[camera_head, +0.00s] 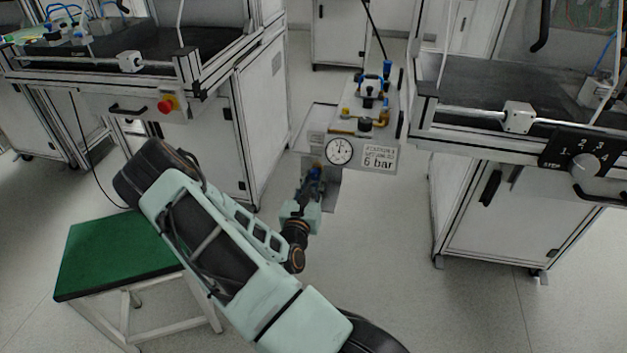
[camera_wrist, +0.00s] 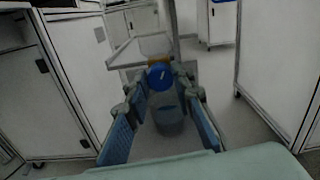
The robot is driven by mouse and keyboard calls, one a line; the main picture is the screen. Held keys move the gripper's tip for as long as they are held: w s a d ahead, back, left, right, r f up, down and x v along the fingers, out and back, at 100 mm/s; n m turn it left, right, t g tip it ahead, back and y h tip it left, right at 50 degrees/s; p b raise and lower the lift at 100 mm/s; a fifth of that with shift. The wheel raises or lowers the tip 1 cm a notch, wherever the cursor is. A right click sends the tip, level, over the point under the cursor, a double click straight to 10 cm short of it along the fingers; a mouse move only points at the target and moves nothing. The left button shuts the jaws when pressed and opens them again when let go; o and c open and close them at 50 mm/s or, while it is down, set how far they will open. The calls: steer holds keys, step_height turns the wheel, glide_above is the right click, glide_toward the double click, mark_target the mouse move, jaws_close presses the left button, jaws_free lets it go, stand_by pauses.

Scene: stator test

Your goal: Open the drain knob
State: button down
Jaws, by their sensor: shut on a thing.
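The drain knob (camera_wrist: 160,73) is a round blue knob with a white mark and some yellow beside it. In the wrist view it sits between the tips of my two blue-grey fingers. My gripper (camera_wrist: 161,82) is shut on the knob. In the head view my gripper (camera_head: 314,182) reaches up to the underside of the pneumatic unit (camera_head: 352,118), just left of its pressure gauge (camera_head: 339,151). The knob is small there and mostly hidden by the fingers. The gauge is round and white with a dark needle, next to a "6 bar" label (camera_head: 379,158).
A workbench with a red button (camera_head: 166,105) stands on the left and another with a numbered step dial (camera_head: 583,162) on the right. A green-topped stool (camera_head: 105,258) is at lower left, close to my arm. Floor is free below the unit.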

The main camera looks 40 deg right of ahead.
steer(key=shift+r+n+p, duration=0.15)
steer(key=shift+n+p, duration=0.25)
steer(key=shift+p, duration=0.15)
steer(key=shift+r+n+p, duration=0.1)
steer(key=shift+n+p, duration=0.7)
steer(key=shift+p, duration=0.35)
steer(key=shift+n+p, duration=0.7)
steer(key=shift+n, duration=0.1)
steer(key=shift+f+n, duration=0.3)
steer(key=shift+n, duration=0.1)
steer(key=c, duration=1.7)
jaws_free()
steer(key=shift+o, duration=0.2)
steer(key=v, duration=1.2)
